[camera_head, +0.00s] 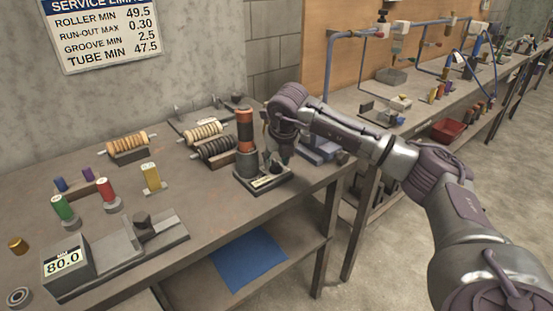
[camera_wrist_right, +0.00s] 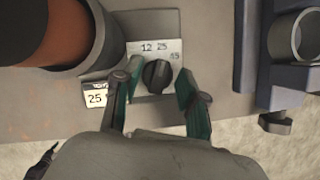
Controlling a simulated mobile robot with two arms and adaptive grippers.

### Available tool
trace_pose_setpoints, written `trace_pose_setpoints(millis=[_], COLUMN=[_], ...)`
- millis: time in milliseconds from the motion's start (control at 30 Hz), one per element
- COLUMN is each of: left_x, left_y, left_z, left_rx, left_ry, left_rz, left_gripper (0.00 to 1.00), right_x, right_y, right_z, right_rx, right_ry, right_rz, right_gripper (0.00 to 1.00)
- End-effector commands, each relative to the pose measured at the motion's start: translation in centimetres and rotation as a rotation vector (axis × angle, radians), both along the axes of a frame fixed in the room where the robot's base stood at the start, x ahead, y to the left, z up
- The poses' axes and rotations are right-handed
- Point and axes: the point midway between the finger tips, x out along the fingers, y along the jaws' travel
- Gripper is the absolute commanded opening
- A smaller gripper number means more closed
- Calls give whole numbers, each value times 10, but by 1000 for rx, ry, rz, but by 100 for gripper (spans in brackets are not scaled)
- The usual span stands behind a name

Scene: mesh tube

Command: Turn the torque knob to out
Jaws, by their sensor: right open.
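The torque knob (camera_wrist_right: 157,76) is a small dark round knob on a light plate, with 12, 25 and 45 printed beside it in the right wrist view. A small display (camera_wrist_right: 96,97) beside it reads 25. My right gripper (camera_wrist_right: 159,88) is open, with a green-padded finger on each side of the knob; I cannot tell whether they touch it. In the head view my right gripper (camera_head: 276,162) points down over the base (camera_head: 262,183) of the torque unit, and the knob is hidden there. My left gripper is not in view.
An orange and dark cylinder (camera_head: 245,130) stands in a grey socket beside the gripper. Ribbed rollers (camera_head: 204,130) lie behind and left. A blue-grey fixture (camera_wrist_right: 275,60) with a ring is to the right. Coloured spools and a gauge reading 80.0 (camera_head: 66,262) are on the left bench.

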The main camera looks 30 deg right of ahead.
Motion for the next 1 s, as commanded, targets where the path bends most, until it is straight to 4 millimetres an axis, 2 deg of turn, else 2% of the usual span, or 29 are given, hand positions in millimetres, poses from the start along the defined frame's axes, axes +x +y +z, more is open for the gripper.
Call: trace_pose_setpoints(millis=[233,400,467,500,800,1000], left_x=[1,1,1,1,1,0], left_y=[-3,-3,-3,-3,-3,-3], left_z=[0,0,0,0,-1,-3], left_rx=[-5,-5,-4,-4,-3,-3], left_ry=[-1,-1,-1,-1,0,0], left_rz=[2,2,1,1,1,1], left_gripper=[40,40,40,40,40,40], right_x=[0,0,0,0,0,0], right_y=[0,0,0,0,0,-1], right_z=[-1,-1,0,0,0,-1], right_rx=[0,0,0,0,0,1], right_ry=[0,0,0,0,0,0], right_rz=[0,0,0,0,15,94], right_gripper=[40,12,2,0,0,0])
